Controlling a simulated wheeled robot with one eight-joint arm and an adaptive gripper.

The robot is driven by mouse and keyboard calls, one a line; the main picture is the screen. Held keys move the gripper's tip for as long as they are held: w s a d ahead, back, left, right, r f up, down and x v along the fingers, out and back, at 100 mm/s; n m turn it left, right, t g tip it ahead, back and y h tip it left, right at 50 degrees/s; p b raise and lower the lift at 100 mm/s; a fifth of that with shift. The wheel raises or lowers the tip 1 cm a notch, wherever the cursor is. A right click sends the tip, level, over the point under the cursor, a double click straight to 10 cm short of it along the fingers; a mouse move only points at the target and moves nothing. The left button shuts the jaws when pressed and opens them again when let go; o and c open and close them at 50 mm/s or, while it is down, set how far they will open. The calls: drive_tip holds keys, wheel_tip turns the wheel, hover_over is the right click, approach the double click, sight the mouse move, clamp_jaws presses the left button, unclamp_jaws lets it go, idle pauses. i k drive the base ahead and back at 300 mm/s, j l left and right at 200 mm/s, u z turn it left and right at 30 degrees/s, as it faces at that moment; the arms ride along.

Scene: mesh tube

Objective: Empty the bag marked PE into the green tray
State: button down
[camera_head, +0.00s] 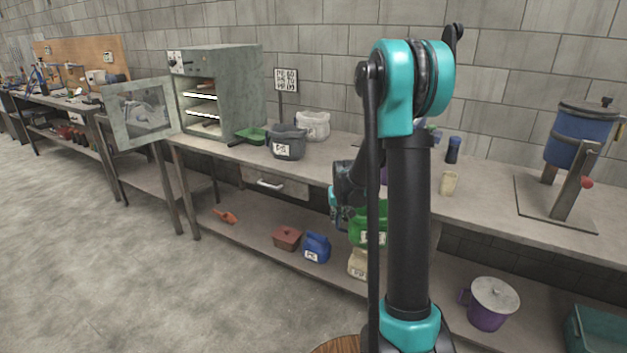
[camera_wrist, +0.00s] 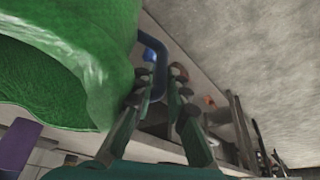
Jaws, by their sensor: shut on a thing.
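A green bag (camera_head: 362,231) with a white label hangs above the lower shelf, partly hidden by my arm. I cannot read its label clearly. In the wrist view the green bag (camera_wrist: 75,65) fills the upper left, with a dark blue handle (camera_wrist: 157,62) beside it. My gripper (camera_wrist: 161,85) is shut on that handle. In the head view my gripper (camera_head: 335,212) is mostly hidden at the green bag's left side. The small green tray (camera_head: 250,135) sits on the bench in front of the grey oven, left of a grey bag.
The grey bag (camera_head: 287,143) and a white bag (camera_head: 313,125) stand on the bench. The oven (camera_head: 235,85) has its door (camera_head: 142,110) open.

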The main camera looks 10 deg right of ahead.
sight(252, 136)
drive_tip(key=j+z, duration=0.5)
drive_tip(key=j, duration=2.2)
